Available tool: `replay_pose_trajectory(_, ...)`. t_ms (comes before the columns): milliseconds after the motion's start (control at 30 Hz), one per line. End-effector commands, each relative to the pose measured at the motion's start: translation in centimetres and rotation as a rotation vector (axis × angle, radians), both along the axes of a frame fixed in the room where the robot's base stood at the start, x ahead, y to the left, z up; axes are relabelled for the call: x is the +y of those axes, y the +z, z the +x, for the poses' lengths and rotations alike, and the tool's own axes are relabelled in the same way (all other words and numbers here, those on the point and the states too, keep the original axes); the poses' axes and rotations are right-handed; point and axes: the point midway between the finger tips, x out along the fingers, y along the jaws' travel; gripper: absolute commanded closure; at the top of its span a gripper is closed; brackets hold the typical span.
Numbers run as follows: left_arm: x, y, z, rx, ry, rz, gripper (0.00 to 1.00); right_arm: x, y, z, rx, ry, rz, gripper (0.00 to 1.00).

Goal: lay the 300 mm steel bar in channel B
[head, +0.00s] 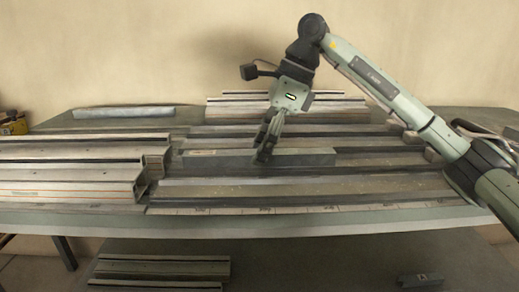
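A grey steel bar (305,158) with a small label near its left end lies lengthwise over the middle profiles of the bench; its length cannot be read. My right gripper (264,151) comes down on it from above near its middle. One dark finger overlaps the bar's front face, and the other is mostly hidden behind it; the gripper looks shut on the bar. Long channel profiles (300,187) run left to right under and in front of the bar. Which one is channel B cannot be read. Whether the bar touches a channel floor cannot be told. My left gripper is out of view.
Another grey bar (124,112) lies at the back left of the bench. Stacked profiles (65,182) stand at the left, and more (335,108) behind my gripper. A marked strip (300,209) runs along the front. Below are lower profiles (160,268) and a small block (420,280).

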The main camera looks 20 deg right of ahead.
Motion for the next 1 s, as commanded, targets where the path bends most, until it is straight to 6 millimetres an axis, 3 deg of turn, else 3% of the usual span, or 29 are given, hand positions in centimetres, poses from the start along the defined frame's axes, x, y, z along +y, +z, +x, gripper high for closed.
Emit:
replay_pose_trajectory(33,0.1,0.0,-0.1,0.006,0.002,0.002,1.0,-0.3,-0.5,-0.1,0.014,-0.004,-0.013,0.54)
replay_pose_trajectory(233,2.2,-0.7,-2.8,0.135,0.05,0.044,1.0,-0.3,0.9,0.0,0.011,-0.005,-0.01,0.54)
replay_pose_trajectory(500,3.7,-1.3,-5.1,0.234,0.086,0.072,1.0,-2.7,7.4,-0.6,0.001,-0.006,-0.005,0.54)
replay_pose_trajectory(700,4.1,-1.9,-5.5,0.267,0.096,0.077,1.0,-4.0,10.7,-1.0,0.001,-0.004,-0.004,0.54)
replay_pose_trajectory(1000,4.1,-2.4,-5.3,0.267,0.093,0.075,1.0,-4.6,12.2,-1.3,0.002,-0.003,-0.003,0.54)
